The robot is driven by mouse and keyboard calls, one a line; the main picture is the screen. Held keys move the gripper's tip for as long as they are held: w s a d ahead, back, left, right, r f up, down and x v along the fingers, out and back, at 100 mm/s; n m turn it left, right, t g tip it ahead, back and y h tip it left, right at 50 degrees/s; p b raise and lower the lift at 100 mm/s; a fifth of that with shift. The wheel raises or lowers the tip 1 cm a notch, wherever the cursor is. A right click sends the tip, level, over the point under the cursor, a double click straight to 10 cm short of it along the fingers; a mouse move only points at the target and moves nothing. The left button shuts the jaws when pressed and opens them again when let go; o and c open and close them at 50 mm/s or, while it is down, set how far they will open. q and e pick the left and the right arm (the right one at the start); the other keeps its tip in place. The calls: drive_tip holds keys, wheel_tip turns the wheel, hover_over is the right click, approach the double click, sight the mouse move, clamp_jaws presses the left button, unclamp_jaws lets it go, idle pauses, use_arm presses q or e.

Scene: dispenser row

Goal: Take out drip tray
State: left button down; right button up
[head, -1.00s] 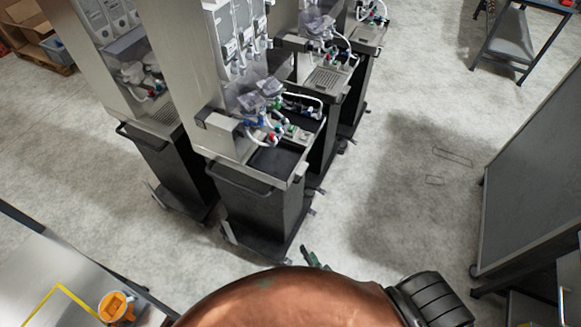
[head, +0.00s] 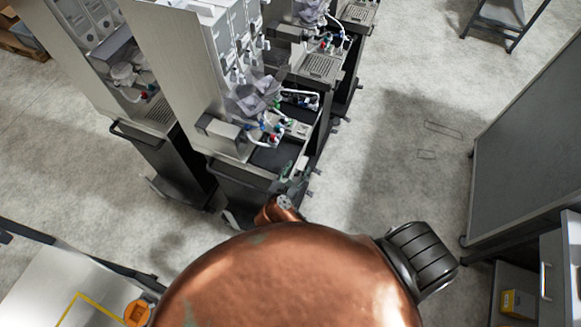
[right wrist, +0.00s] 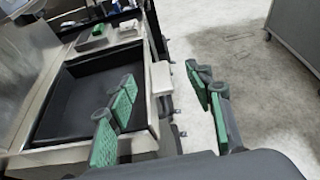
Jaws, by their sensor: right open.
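The drip tray is a black, shallow, open-topped basin (head: 272,157) in the front of the nearest dispenser (head: 235,180). In the right wrist view the basin (right wrist: 75,95) fills the left half, inside a pale metal rim. A small pale block (right wrist: 161,76) sticks out at its right edge. My right gripper (head: 292,180) is at the dispenser's front right corner. In the right wrist view the gripper (right wrist: 162,98) is open and empty, with green-padded fingers either side of the block in the picture. I cannot tell whether they touch anything. My left gripper is out of view.
Other dispensers stand beside and behind this one, one with a grated tray (head: 320,66). Tubes and fittings (head: 268,128) sit above the basin. A grey panel (head: 525,130) stands at the right. The floor between (head: 400,165) is clear.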

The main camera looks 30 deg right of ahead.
sight(303, 159)
drive_tip(key=shift+w+d+f, duration=0.4)
drive_tip(key=shift+w+f, duration=0.4)
drive_tip(key=shift+w, duration=0.05)
drive_tip(key=x, duration=0.4)
drive_tip(key=shift+w+d+f+p, duration=0.15)
drive_tip(key=shift+d+f+p, duration=0.05)
drive_tip(key=shift+p, duration=0.1)
drive_tip(key=shift+w+d+f, duration=0.2)
drive_tip(key=shift+d, duration=0.1)
drive_tip(key=c, duration=0.5)
clamp_jaws()
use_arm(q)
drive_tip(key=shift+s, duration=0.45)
